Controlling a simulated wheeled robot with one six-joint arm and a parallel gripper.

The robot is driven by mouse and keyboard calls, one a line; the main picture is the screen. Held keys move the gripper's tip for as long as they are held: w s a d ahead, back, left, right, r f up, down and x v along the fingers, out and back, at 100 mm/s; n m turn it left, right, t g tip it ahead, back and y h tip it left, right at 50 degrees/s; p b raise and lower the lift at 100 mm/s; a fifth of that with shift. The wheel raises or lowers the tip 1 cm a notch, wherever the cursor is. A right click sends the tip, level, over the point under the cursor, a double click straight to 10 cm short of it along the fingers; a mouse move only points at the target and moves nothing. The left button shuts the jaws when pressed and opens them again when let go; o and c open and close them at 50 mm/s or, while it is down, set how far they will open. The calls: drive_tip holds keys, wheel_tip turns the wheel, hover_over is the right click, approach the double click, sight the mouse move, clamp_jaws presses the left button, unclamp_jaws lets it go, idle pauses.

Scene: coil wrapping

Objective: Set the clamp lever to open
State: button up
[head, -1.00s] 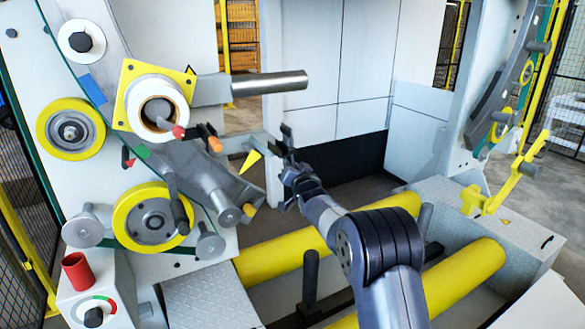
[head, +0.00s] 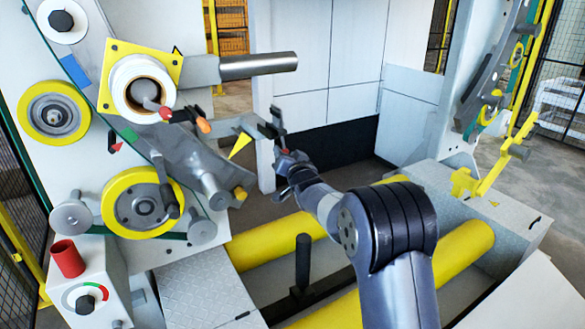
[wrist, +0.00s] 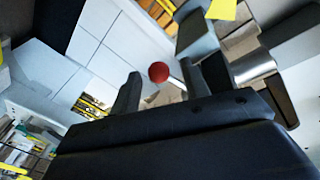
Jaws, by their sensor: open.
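A round red knob (wrist: 159,72), apparently the end of the clamp lever, shows between my two fingertips in the wrist view. In the head view it is a small red spot (head: 285,151) just beyond my gripper (head: 284,162), below a dark upright piece (head: 275,122) at the end of a grey arm. My gripper's fingers (wrist: 162,76) are spread in the wrist view, one on each side of the knob, with gaps showing. I cannot tell how deep the knob lies between them. The lever's shaft and pivot are hidden or too small to make out.
The grey arm (head: 232,124) with a yellow pointer (head: 240,146) is close left of my gripper. A steel shaft (head: 258,66) sticks out above it. Yellow rollers (head: 440,265) lie below my arm. Open space lies right of my gripper, before the white panels (head: 350,50).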

sight(283, 149)
drive_tip(key=b+v, duration=0.1)
drive_tip(key=v, duration=0.5)
drive_tip(key=shift+s, duration=0.2)
drive_tip(key=shift+d, duration=0.1)
drive_tip(key=p+x, duration=0.2)
drive_tip(key=x, duration=0.8)
drive_tip(key=shift+w+p, duration=0.35)
drive_tip(key=shift+w, duration=0.05)
drive_tip(key=shift+s, duration=0.1)
drive_tip(key=b+v, duration=0.3)
drive_tip(key=v, duration=0.7)
drive_tip(key=p+x, duration=0.3)
drive_tip(key=x, duration=0.7)
drive_tip(key=shift+s, duration=0.1)
drive_tip(key=shift+w, duration=0.3)
drive_tip(key=shift+w+d+r+n, duration=0.15)
drive_tip(key=shift+w+d+n, duration=0.15)
drive_tip(key=shift+n, duration=0.6)
